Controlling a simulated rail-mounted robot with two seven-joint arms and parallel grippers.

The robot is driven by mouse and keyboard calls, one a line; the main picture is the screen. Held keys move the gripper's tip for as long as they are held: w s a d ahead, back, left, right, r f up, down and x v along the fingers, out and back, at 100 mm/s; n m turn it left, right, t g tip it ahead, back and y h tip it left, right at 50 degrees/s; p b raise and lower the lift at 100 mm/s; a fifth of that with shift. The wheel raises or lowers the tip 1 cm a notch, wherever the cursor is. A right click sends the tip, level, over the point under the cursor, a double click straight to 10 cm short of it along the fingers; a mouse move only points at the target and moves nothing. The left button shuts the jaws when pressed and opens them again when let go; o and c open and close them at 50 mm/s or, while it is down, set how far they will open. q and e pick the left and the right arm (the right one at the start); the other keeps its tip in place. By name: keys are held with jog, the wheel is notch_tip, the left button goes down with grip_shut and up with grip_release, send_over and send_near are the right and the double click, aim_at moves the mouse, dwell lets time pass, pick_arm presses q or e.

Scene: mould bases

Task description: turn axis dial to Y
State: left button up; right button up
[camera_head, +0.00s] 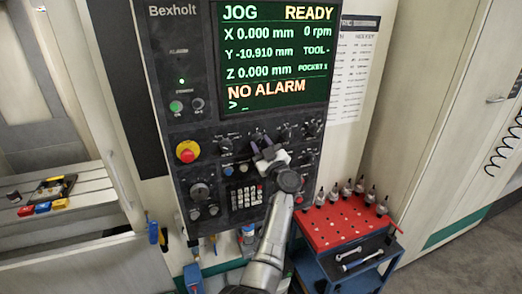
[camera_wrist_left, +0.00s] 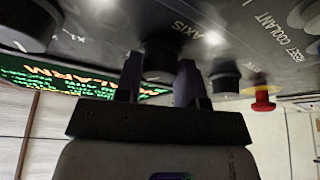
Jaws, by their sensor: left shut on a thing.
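The control panel (camera_head: 180,130) has a row of black dials below its screen (camera_head: 277,55). The screen reads JOG, READY, X 0.000 mm, Y -10.910 mm, Z 0.000 mm, NO ALARM. My left gripper (camera_head: 262,148) is at a dial in that row and largely covers it. In the left wrist view, the axis dial (camera_wrist_left: 163,60), beside the AXIS label, sits between the two fingers of my left gripper (camera_wrist_left: 160,80), which is shut on it. The dial's pointer and position marks cannot be read. My right gripper is not in view.
Other black dials (camera_head: 226,145) flank the gripper. A red-topped cart (camera_head: 335,228) with tool holders and wrenches stands at lower right.

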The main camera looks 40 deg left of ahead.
pick_arm(q)
jog(key=n+g+b, duration=0.1)
jog(key=n, duration=0.1)
jog(key=n+g+b, duration=0.1)
jog(key=n, duration=0.2)
jog(key=shift+w+g, duration=0.1)
jog(key=shift+g, duration=0.3)
jog(key=shift+n+b, duration=0.3)
jog(key=shift+n, duration=0.3)
jog(key=o, duration=0.9)
